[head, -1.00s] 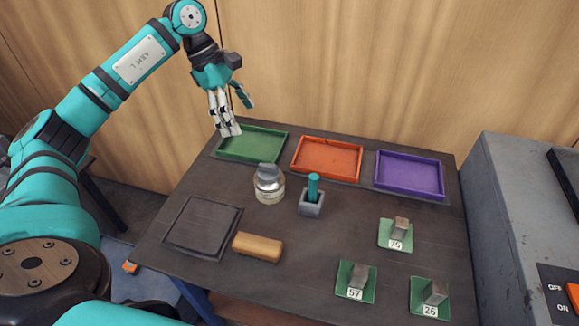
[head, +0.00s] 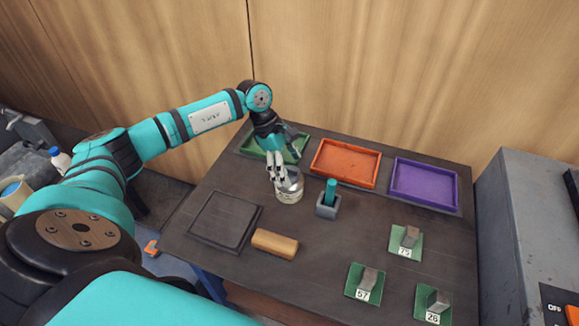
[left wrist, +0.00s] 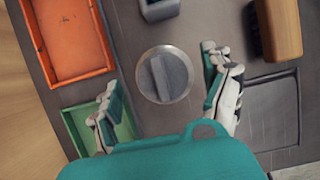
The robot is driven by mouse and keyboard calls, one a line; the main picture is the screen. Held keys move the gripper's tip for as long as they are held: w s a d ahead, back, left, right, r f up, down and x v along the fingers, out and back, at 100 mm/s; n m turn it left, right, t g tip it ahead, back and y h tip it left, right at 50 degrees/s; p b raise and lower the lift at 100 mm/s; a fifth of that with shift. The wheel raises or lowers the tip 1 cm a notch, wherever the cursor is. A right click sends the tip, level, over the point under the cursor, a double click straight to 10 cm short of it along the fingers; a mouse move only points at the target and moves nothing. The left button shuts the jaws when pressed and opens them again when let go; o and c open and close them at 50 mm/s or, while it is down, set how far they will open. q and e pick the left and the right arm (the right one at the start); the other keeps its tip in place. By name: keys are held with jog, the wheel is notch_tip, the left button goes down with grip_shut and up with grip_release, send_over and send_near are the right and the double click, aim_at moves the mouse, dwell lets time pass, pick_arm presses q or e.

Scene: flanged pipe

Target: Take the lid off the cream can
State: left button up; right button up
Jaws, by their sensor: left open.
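The cream can (head: 290,194) stands upright on the table, with its grey metal lid on top. In the left wrist view the round lid (left wrist: 165,76) with its raised grip bar is seen from above. My left gripper (head: 276,178) is at the can in the head view and hides part of its lid. In the left wrist view my left gripper (left wrist: 166,92) is open, one finger on each side of the lid, with visible gaps. I cannot tell its exact height over the lid. My right gripper is not in view.
Green (head: 246,147), orange (head: 345,163) and purple (head: 424,184) trays line the back. A grey block with a teal peg (head: 328,206) stands close right of the can. A wooden block (head: 275,244) and a dark square tray (head: 225,220) lie in front. Numbered green plates hold metal blocks at right.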

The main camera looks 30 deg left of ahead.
pick_arm(q)
jog(key=shift+d+f, duration=0.15)
jog(key=shift+f, duration=0.35)
jog(key=c, duration=0.8)
